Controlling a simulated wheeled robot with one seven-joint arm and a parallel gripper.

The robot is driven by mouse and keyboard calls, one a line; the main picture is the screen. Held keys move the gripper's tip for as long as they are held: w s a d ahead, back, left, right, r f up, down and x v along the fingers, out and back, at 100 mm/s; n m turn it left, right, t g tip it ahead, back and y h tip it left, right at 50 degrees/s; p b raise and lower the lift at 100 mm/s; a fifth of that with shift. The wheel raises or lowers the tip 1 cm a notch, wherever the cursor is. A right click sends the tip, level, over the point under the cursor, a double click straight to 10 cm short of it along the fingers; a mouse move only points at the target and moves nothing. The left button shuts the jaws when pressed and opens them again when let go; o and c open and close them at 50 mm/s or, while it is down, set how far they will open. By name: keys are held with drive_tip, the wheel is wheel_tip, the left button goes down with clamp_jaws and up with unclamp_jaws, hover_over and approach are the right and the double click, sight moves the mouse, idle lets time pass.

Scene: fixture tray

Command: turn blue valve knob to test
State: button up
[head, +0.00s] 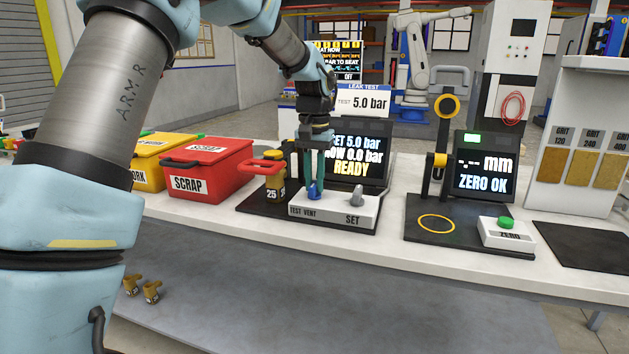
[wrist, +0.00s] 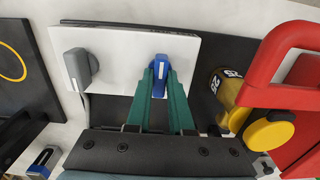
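The blue valve knob (head: 314,193) is on the white panel of the leak test station, above the TEST and VENT labels at its left end. The fingers partly hide the knob. The station's screen (head: 358,155) reads set 5.0 bar, now 0.0 bar, READY.
A grey SET knob (head: 356,197) is right of the blue one. A brass part (head: 275,187) marked 25 stands at left by a red clamp handle (head: 262,166). A red SCRAP bin (head: 205,175) is further left. The gauge station with a ZERO button (head: 506,224) is right.

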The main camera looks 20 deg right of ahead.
clamp_jaws()
idle(0.3)
drive_tip(key=m+p, duration=0.2)
drive_tip(key=m, duration=0.1)
drive_tip(key=shift+r, duration=0.15)
drive_tip(key=m+p, duration=0.2)
drive_tip(key=m, duration=0.1)
drive_tip(key=shift+d+m+p, duration=0.1)
drive_tip(key=shift+m+p, duration=1)
drive_tip(key=shift+m, duration=0.9)
drive_tip(key=o, duration=0.6)
unclamp_jaws()
